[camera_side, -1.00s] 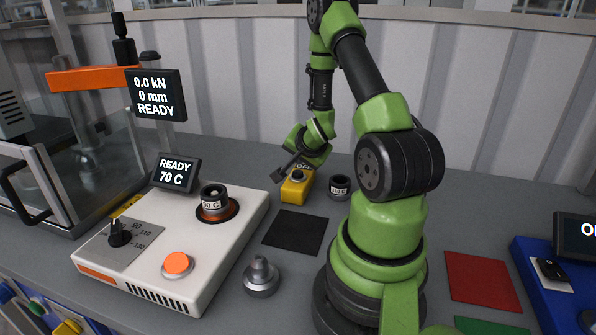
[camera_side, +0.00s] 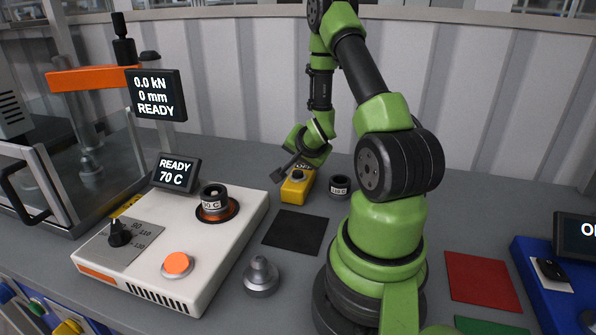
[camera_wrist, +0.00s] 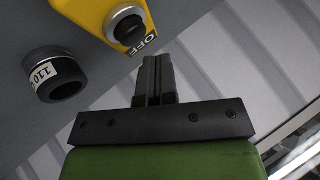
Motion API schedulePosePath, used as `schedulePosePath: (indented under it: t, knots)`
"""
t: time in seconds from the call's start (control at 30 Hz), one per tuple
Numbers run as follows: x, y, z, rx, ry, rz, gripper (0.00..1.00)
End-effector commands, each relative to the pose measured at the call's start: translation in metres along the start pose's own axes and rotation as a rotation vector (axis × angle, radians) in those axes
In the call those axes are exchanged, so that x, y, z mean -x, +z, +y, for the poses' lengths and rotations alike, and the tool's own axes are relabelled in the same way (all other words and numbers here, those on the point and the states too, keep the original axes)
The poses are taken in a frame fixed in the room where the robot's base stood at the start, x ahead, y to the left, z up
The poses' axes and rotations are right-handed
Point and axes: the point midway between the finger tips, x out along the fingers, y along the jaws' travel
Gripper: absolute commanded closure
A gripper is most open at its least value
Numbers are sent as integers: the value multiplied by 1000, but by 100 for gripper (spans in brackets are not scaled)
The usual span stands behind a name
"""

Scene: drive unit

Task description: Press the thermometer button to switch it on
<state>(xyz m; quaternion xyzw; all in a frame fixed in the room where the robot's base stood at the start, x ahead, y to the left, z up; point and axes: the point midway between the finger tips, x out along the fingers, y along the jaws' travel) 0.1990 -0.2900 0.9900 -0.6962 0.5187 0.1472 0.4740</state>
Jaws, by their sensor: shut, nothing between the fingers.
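The thermometer is a small yellow box (camera_side: 296,188) in the side view, with a dark round button (camera_side: 298,175) on its top and a display reading OFF behind it. In the wrist view the yellow box (camera_wrist: 98,14) shows at the top, with its black button (camera_wrist: 127,27) in a grey ring and the OFF label (camera_wrist: 146,42) beside it. My gripper (camera_side: 277,178) is shut and empty, beside the upper left of the box in the side view. In the wrist view the closed fingertips (camera_wrist: 152,62) lie just below the OFF label. I cannot tell whether they touch the box.
A dark ring (camera_side: 339,187) labelled 110 stands right of the yellow box. A white heater (camera_side: 225,247) reading READY 70 C carries another ring (camera_side: 213,197). A black mat (camera_side: 295,233) and a grey metal part (camera_side: 261,277) lie in front.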

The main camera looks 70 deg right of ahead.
Motion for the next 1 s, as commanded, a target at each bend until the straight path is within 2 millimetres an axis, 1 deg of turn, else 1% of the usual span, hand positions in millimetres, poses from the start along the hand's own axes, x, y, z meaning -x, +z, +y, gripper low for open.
schedulePosePath:
  t: [0.27, 1.0]
  knots:
    - [-6, 4, 4, -1, 1, -1, 100]
    - [-9, 7, 7, -1, 1, 0, 100]
